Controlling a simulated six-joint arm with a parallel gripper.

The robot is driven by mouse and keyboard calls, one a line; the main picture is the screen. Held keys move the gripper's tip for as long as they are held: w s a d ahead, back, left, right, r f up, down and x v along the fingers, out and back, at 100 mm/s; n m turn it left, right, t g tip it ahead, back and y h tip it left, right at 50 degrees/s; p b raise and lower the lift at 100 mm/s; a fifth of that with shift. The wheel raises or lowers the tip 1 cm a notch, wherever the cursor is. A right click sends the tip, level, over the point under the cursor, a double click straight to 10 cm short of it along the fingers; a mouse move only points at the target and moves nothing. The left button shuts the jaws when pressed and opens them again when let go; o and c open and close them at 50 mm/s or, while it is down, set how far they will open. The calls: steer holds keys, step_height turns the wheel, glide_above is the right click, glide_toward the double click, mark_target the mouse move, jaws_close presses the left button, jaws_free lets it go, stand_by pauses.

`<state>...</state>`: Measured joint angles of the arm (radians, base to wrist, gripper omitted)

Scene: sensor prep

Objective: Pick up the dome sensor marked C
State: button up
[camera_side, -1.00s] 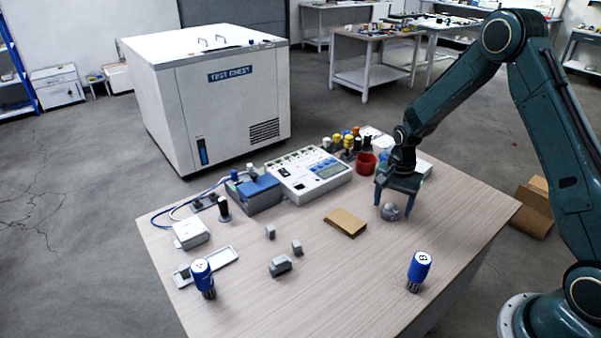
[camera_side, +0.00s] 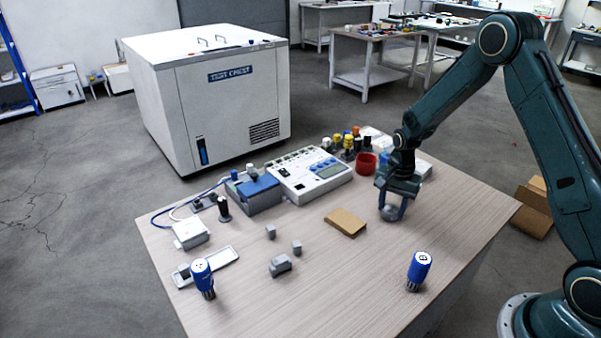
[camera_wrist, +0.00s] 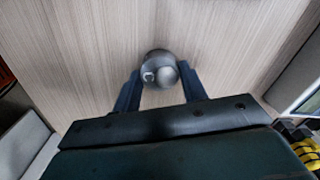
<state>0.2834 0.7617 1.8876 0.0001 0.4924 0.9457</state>
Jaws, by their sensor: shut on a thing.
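The dome sensor (camera_side: 389,213) is a small grey rounded piece at the right part of the table. My gripper (camera_side: 391,208) points down over it with its blue fingers on either side, shut on it. In the wrist view the dome (camera_wrist: 158,69) shows as a shiny grey ball between the two fingertips (camera_wrist: 160,80). A pale mark shows on its top, but I cannot read the letter. The sensor appears at table height; I cannot tell whether it touches the table.
A brown pad (camera_side: 345,222) lies left of my gripper. A red cup (camera_side: 366,163) and a white meter box (camera_side: 312,178) stand behind. Small grey blocks (camera_side: 280,265) lie mid-table. The table between the pad and the front right cylinder is clear.

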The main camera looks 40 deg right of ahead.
mark_target(391, 205)
steer(key=shift+r, duration=0.1)
step_height(391, 205, up, 20)
stand_by(0.9)
steer(key=shift+a, duration=0.1)
stand_by(0.4)
